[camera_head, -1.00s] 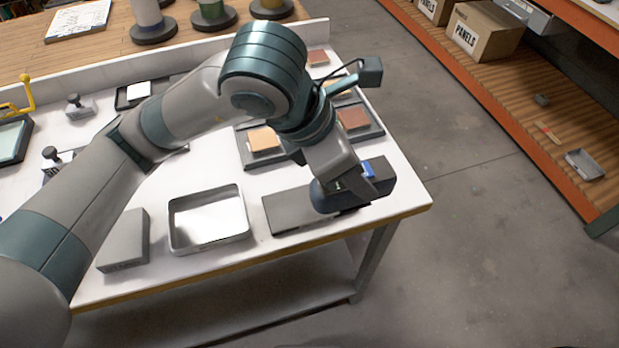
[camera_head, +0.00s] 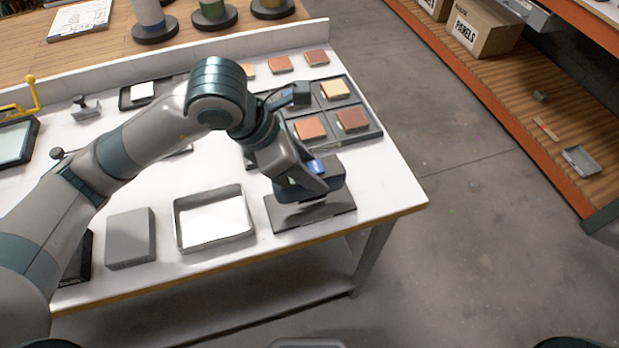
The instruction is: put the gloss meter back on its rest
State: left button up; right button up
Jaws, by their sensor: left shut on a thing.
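The gloss meter (camera_head: 331,172) is a dark block with a blue patch on top. My left gripper (camera_head: 312,180) is shut on it, reaching down from the left and back. The rest (camera_head: 283,217) is a flat dark grey plate near the table's front right edge. The meter is over the back and middle of this plate. A shadow lies on the plate under the meter, which looks slightly above it; the gripper hides part of the meter, and I cannot tell the exact gap. My right gripper is not in view.
A metal tray (camera_head: 180,234) with a white bottom stands left of the rest, with a grey block (camera_head: 131,238) beyond it. Behind the rest is a dark rack (camera_head: 376,131) with coloured panels. The table's front right corner is clear.

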pick_arm(q)
jog(key=shift+f+p, duration=0.75)
jog(key=shift+f, duration=1.2)
jog(key=shift+f, duration=0.15)
jog(key=o, duration=1.5)
